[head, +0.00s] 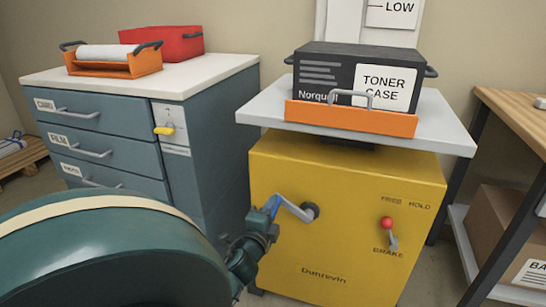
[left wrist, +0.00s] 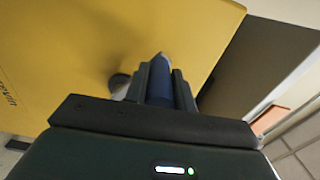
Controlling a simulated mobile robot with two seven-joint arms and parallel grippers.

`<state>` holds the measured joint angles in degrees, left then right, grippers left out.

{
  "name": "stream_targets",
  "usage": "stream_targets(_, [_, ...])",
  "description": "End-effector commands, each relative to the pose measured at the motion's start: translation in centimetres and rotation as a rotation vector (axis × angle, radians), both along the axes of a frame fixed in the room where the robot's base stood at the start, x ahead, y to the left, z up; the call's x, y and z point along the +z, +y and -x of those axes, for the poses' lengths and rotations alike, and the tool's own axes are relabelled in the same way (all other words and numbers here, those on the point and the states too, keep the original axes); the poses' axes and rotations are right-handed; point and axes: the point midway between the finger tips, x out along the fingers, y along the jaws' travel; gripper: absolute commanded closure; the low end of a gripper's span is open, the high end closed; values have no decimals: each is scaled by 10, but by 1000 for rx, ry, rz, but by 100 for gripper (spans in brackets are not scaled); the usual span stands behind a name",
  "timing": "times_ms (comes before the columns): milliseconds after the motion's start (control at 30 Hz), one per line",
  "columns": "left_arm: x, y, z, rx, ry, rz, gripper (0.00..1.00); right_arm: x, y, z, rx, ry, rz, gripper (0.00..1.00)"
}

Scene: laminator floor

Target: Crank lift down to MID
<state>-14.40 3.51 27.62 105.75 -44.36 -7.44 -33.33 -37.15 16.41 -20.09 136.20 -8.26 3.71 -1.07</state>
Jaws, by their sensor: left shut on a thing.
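The yellow lift (head: 340,255) stands in the middle of the head view, with a grey platform (head: 262,108) on top. Its crank (head: 291,207) sticks out from the front, and the arm slants up and left from the hub. My left gripper (head: 267,213) is shut on the blue crank handle, which also shows between the fingers in the left wrist view (left wrist: 160,85). The brake lever (head: 389,230) with a red knob is right of the crank, between the words FREE, HOLD and BRAKE. A wall scale behind shows LOW (head: 398,8); the platform's mark is hidden. My right gripper is not in view.
A black toner case (head: 320,85) sits on the platform behind an orange rail (head: 350,119). A blue-grey drawer cabinet (head: 215,150) stands left, with an orange tray (head: 110,69) and red box (head: 165,43) on top. A wooden bench (head: 515,110) stands right, a cardboard box (head: 505,230) beneath.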

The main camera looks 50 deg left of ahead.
Motion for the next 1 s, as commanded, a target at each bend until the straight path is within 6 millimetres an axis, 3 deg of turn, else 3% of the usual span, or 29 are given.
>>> stream_targets(467, [0,3,0,4,-9,12,100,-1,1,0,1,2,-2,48])
stream_targets(500, [0,3,0,4,-9,12,74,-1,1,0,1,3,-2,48])
stream_targets(767, [-1,1,0,2,-9,12,53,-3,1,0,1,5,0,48])
stream_targets(1000, [-1,1,0,1,-8,14,53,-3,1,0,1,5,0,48])
